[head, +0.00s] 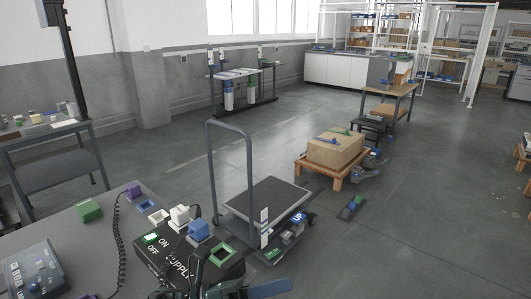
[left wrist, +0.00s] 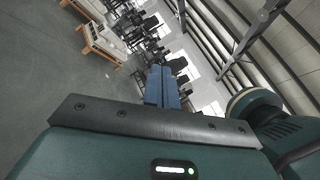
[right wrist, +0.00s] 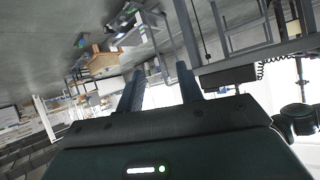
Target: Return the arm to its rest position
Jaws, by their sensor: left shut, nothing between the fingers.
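My left gripper (head: 286,285) shows at the bottom edge of the head view, its blue fingers pointing right, beside the near table's right end. In the left wrist view its two blue fingers (left wrist: 158,70) lie together with nothing between them. My right gripper does not show clearly in the head view. In the right wrist view its two fingers (right wrist: 160,68) stand apart, with no object held between them. The wrist pictures are tilted, with the room behind the fingers.
The near table (head: 85,240) holds a black supply box (head: 165,262), a control box (head: 32,272), a green block (head: 88,210) and small coloured parts. A platform trolley (head: 268,198) stands just beyond. A cardboard box (head: 335,152) sits on a pallet farther back. Open floor lies right.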

